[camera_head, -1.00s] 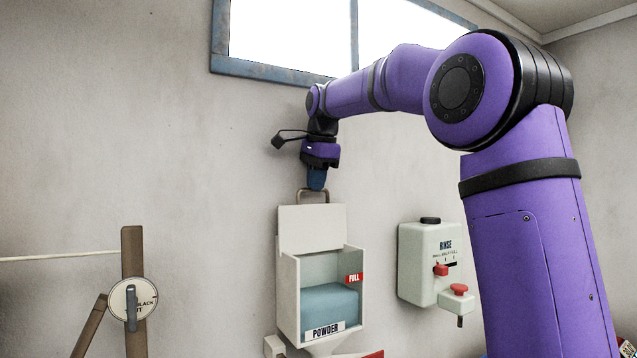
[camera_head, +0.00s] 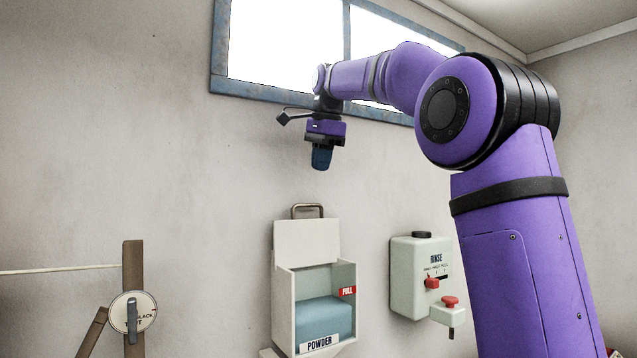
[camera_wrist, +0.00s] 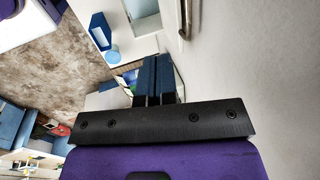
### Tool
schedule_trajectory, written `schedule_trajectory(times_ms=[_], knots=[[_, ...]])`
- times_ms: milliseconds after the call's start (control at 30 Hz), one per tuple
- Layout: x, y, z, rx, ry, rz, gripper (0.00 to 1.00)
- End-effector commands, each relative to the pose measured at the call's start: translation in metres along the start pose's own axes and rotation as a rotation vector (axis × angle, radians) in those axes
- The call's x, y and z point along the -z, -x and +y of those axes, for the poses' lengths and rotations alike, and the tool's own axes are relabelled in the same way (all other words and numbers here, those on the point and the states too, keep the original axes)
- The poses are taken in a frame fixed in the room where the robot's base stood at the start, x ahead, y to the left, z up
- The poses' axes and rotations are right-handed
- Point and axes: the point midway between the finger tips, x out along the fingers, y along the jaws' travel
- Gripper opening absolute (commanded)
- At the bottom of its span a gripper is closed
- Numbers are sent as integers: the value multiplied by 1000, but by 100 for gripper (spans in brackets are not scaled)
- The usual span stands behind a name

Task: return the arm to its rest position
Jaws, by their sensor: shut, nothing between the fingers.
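My gripper (camera_head: 321,158) hangs at the end of my purple arm, pointing down in front of the wall, a little above the powder box. It is apart from the box and its handle. In the wrist view my gripper's blue fingers (camera_wrist: 158,80) are together with nothing between them. My arm reaches from the right side of the head view toward the window, with the forearm nearly level.
The powder box (camera_head: 283,311) has its lid (camera_head: 306,243) raised, with a metal handle (camera_head: 307,205) on top. Right of it is the rinse dispenser (camera_head: 405,275) with red knobs. A round dial (camera_head: 144,308) on a wooden post stands left. A window (camera_head: 217,60) is behind my arm.

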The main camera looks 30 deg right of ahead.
Motion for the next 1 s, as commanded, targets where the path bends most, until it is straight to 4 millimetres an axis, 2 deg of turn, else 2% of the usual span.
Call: schedule_trajectory(times_ms=[100,233,533,633,767,1000], knots=[[0,14,-2,2,0,0,0],[0,23,-3,0,0,0,0],[-1,28,-2,1,6,0,0],[-7,26,7,5,50,3,0],[-22,20,33,21,185,11,0],[-52,-10,108,60,536,37,0]])
